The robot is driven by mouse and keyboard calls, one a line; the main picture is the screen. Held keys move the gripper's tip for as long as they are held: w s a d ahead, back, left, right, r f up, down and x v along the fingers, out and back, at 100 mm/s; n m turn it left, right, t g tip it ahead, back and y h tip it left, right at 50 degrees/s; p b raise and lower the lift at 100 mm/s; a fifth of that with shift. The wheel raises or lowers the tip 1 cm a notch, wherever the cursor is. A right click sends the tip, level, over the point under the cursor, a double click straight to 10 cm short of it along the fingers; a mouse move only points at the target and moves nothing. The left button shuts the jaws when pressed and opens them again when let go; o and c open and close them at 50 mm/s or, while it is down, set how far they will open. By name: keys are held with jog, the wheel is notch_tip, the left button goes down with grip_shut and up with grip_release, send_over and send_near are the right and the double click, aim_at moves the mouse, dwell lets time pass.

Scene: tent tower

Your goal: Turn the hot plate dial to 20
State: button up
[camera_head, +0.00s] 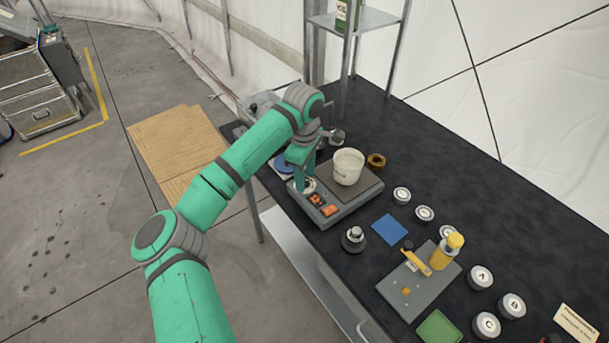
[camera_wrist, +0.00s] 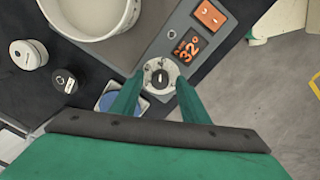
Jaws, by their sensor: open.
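The hot plate (camera_head: 366,195) is a grey unit on the black table, with a white beaker-like pot (camera_head: 348,167) on its top. Its dial (camera_wrist: 159,74) is a pale round knob with a dark centre in the wrist view, beside an orange display (camera_wrist: 188,46) that appears to read 32°. My gripper (camera_wrist: 155,82) is open, with one green finger on each side of the dial. I cannot tell whether the fingers touch it. In the head view my gripper (camera_head: 303,183) points down at the dial end of the panel and partly hides the dial.
An orange switch (camera_wrist: 210,14) is on the same panel. A small knobbed weight (camera_head: 353,239), a blue square (camera_head: 389,229) and a grey fixture with yellow parts (camera_head: 418,284) are nearby. Several round lidded jars (camera_head: 481,278) stand to the right. A shelf post (camera_head: 347,70) rises behind.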

jog(key=shift+a, duration=0.1)
jog(key=c, duration=0.8)
jog(key=shift+d, duration=0.2)
grip_shut()
jog(key=shift+a, duration=0.1)
